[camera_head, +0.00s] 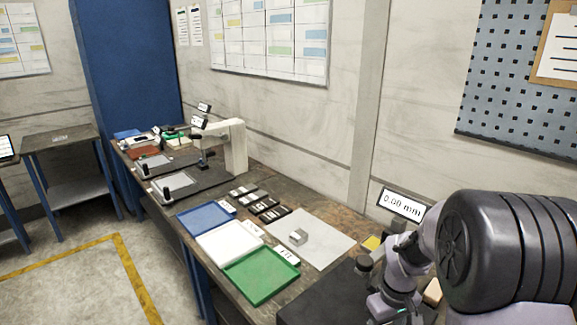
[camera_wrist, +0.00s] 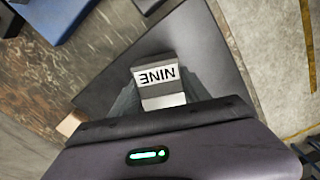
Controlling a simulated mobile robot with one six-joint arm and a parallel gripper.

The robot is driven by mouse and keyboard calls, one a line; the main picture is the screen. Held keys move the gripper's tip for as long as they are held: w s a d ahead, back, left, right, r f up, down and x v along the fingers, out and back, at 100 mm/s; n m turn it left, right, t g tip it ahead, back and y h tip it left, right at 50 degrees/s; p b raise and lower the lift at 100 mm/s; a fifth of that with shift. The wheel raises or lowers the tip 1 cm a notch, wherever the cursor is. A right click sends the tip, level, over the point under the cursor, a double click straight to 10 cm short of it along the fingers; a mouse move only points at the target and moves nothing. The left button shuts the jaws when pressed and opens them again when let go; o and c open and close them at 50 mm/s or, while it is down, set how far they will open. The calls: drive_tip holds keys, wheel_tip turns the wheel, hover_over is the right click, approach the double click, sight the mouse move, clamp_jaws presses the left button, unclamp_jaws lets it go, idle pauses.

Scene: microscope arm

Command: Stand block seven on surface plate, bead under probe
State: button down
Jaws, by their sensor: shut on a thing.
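My gripper (camera_wrist: 158,95) is shut on a pale metal block (camera_wrist: 160,85) with a white label reading NINE, upside down in the wrist view. A dark flat plate (camera_wrist: 205,35), probably the surface plate, lies beneath the block. I cannot tell whether the block touches it. In the head view a dark slab (camera_head: 322,300) lies at the near end of the bench, beside my arm. My arm hides most of that area, and the held block cannot be made out there. No block marked seven is readable, and I cannot make out the probe or a bead.
A display reading 0.00 mm (camera_head: 401,204) stands behind my arm. A grey block (camera_head: 298,237) sits on a pale sheet (camera_head: 325,242). Blue (camera_head: 204,217), white (camera_head: 228,240) and green (camera_head: 262,275) trays line the bench's front edge. Dark racks of small pieces (camera_head: 268,210) lie behind them.

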drive_tip(key=s+a+m, duration=0.1)
drive_tip(key=a, duration=0.2)
drive_tip(key=a+m, duration=0.1)
drive_tip(key=a, duration=0.2)
drive_tip(key=s+a+m, duration=0.1)
drive_tip(key=a, duration=0.2)
drive_tip(key=shift+s+a+f, duration=0.15)
drive_tip(key=shift+s+a, duration=0.15)
drive_tip(key=shift+a, duration=0.1)
